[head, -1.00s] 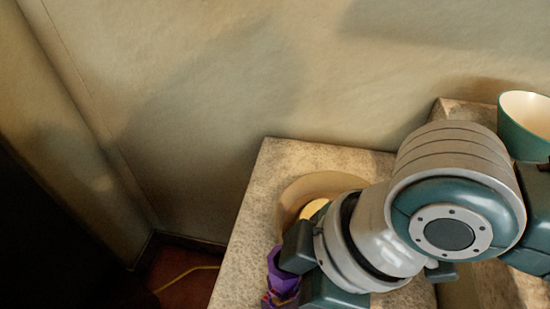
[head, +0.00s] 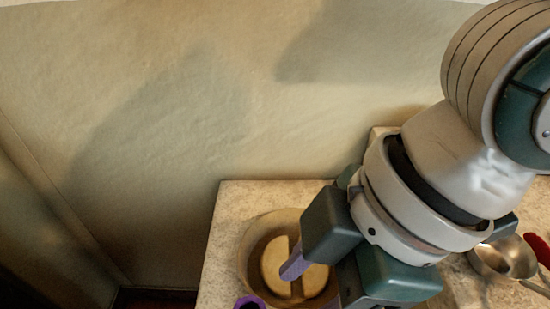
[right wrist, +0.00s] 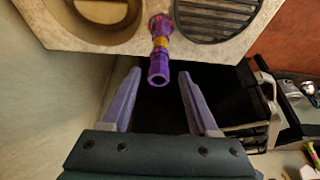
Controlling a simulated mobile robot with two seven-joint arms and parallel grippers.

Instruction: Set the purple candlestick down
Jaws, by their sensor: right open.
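The purple candlestick (right wrist: 159,62) stands on the pale stone shelf (right wrist: 130,45) in the right wrist view, between a round bowl and a dark slatted round thing. In the head view one finger (head: 292,266) shows over the bowl. My left gripper is out of view.
A tan bowl (head: 249,252) with pale pieces inside sits on the shelf beside the candlestick. The dark slatted thing (right wrist: 215,15) is on the other side. A metal ladle-like bowl (head: 508,258) and a red item (head: 537,250) lie at the right. The wall is behind.

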